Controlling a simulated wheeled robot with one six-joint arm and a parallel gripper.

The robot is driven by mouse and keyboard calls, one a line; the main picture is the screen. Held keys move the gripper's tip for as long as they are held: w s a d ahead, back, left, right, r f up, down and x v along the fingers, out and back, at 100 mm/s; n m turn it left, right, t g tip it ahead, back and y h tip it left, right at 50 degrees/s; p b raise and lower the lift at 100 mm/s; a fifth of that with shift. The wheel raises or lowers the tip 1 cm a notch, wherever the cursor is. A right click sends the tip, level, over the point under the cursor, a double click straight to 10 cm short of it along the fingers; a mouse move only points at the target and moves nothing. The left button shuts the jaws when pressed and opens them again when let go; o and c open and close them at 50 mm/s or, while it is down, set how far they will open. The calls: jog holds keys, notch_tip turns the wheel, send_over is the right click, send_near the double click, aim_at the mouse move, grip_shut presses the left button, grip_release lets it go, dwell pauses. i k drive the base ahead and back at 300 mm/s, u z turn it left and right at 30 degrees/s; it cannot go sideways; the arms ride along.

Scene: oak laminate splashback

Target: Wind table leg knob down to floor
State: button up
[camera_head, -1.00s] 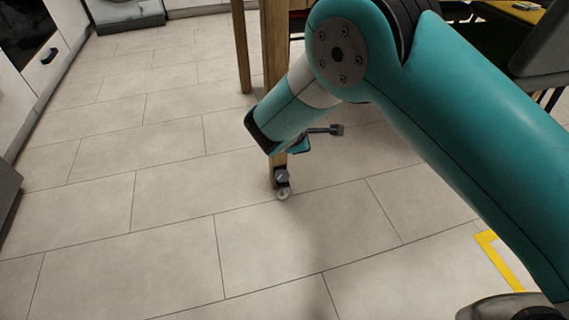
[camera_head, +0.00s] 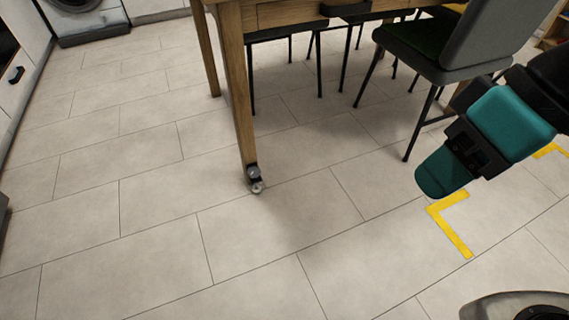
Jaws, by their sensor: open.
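The wooden table leg (camera_head: 236,95) stands left of centre. Near its bottom end is a small dark grey knob (camera_head: 254,172), with a pale round foot (camera_head: 257,188) below it close to the floor tiles. I cannot tell whether the foot touches the floor. My gripper (camera_head: 438,178), at the end of the teal arm, is at the right, well away from the leg and knob. It is open and appears empty; its fingers are hard to tell apart from this angle. Nothing hides the knob.
The table's wooden top and drawer (camera_head: 290,14) are above. A grey chair (camera_head: 455,45) with thin dark legs stands at the right, behind my arm. Yellow corner tape (camera_head: 452,228) marks the floor. The tiles in front and left of the leg are clear.

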aim_at(254, 172)
jog(key=z, duration=1.65)
jog(key=i, duration=1)
jog(key=u, duration=2.7)
jog(key=i, duration=0.5)
jog(key=z, duration=0.05)
